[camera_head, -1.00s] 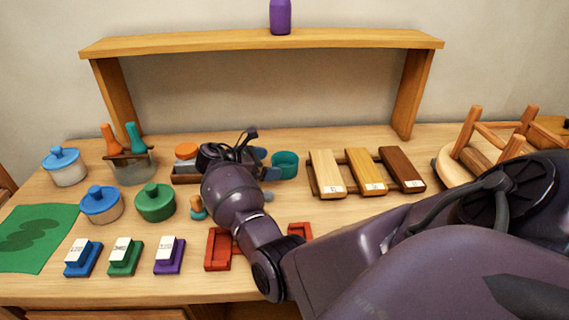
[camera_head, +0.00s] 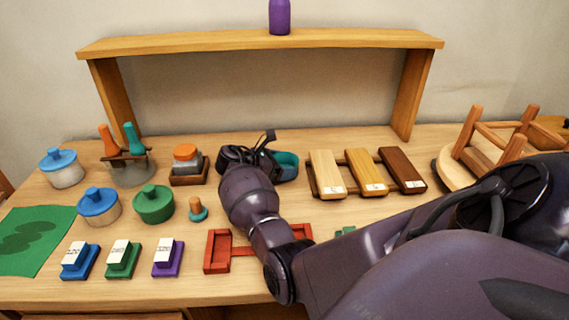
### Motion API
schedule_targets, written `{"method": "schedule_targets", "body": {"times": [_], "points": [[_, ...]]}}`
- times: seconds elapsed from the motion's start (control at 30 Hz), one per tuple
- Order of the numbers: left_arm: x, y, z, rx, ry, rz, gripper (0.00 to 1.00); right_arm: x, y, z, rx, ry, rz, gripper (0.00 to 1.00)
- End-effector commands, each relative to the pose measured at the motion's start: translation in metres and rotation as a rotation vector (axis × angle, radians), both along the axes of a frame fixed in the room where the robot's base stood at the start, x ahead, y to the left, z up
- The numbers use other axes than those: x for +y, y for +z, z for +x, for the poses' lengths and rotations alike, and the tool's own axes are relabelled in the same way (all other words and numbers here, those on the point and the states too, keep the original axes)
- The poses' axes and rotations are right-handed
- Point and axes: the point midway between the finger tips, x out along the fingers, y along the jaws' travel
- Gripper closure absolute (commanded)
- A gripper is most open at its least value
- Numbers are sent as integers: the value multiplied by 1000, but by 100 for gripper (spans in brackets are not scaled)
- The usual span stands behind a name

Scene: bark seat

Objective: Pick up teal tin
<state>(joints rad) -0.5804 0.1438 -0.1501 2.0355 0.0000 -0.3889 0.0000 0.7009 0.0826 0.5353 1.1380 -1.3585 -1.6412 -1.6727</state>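The teal tin (camera_head: 291,164) is a small round open container on the table, left of the wooden blocks. My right gripper (camera_head: 272,160) is at its left side, and its dark fingers overlap the tin's left part. The gripper's body hides part of the tin. I cannot tell whether the fingers touch it or how wide they are apart. My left gripper is not in view.
A rack of three wooden blocks (camera_head: 365,173) stands close on the right. An orange-topped jar (camera_head: 187,163) stands left of the gripper. A red tray (camera_head: 217,252) lies in front, partly behind my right arm. A wooden shelf (camera_head: 262,39) spans the back.

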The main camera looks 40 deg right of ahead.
Motion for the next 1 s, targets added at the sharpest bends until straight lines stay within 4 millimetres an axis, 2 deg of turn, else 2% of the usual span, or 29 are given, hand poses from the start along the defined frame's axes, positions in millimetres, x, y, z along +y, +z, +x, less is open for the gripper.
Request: {"method": "schedule_targets", "body": {"times": [0.03,0.1,0.33,0.47,0.67,1.0], "points": [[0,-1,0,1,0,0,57,0,0,0,0,0,0,34],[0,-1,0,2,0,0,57,0,0,0,0,0,0,42],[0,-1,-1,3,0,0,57,0,1,0,-1,0,0,42],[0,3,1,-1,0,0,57,0,11,1,-4,0,-2,42],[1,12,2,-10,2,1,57,0,50,1,-9,-1,-3,42],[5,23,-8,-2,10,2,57,0,137,0,-7,0,-3,42]]}}
